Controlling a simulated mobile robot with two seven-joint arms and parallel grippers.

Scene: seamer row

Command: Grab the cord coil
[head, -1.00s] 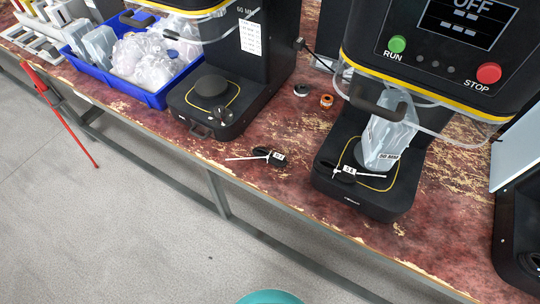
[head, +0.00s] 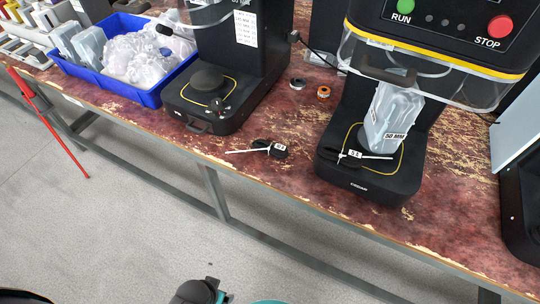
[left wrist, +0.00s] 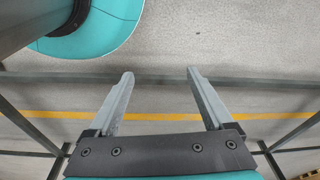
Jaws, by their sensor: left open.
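A black cord coil (head: 270,148) with a white tie and a small white tag lies on the worn red bench top, between two black machines. A second, similar black coil (head: 352,156) with a white tie and tag lies on the base of the right machine, beside a clear container (head: 391,116). My right gripper is not in view.
The right machine (head: 375,185) and left machine (head: 215,120) flank the bench coil. A blue bin (head: 150,97) of clear plastic items stands at left. An orange roll (head: 323,92) and a grey ring (head: 298,83) lie farther back. The floor in front is clear.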

